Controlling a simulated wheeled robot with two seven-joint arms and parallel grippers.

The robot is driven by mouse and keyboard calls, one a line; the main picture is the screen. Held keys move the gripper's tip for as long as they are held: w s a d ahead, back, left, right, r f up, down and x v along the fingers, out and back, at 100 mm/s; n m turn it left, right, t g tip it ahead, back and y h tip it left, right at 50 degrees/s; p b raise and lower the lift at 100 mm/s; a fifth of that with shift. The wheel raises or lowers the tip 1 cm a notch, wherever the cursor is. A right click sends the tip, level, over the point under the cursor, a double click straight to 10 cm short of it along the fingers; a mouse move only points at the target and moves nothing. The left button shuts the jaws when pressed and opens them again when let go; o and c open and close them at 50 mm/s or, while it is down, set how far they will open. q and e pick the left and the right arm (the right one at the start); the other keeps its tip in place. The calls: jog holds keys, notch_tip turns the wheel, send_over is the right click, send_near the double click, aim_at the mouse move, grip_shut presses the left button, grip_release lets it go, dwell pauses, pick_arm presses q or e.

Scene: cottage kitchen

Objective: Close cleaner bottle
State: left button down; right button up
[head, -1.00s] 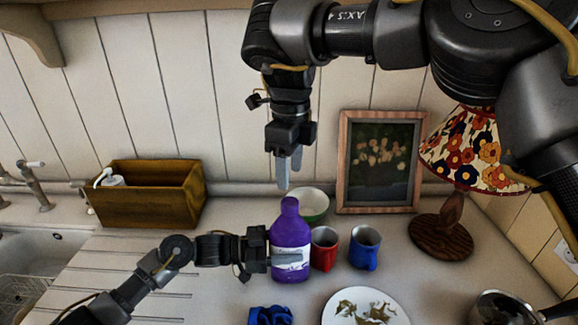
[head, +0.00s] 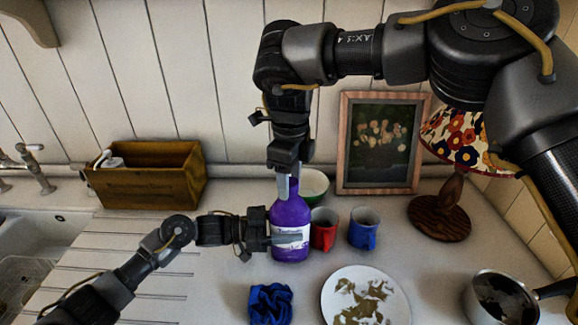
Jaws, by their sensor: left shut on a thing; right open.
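The purple cleaner bottle (head: 291,214) with a white label stands upright on the counter in the head view. My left gripper (head: 287,238) comes from the left and is shut on the bottle's body at label height. My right gripper (head: 288,186) points down from above, with its fingers at the top of the bottle. It is open, and its fingers hide most of the bottle's neck and cap. I cannot tell whether the fingers touch the cap.
A red mug (head: 324,231) and a blue mug (head: 363,229) stand just right of the bottle, a bowl (head: 315,184) behind it. In front lie a blue cloth (head: 270,304) and a dirty plate (head: 331,302). A pan (head: 497,301), lamp (head: 452,200), picture frame (head: 343,150) and wooden box (head: 150,188) stand farther off.

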jog(key=shift+f, duration=0.2)
jog(key=c, duration=1)
jog(key=m, duration=0.5)
jog(key=shift+a, duration=0.1)
jog(key=m, duration=0.5)
jog(key=shift+m, duration=0.4)
jog(key=m, duration=1.4)
jog(key=o, duration=1.2)
jog(key=shift+c, duration=0.2)
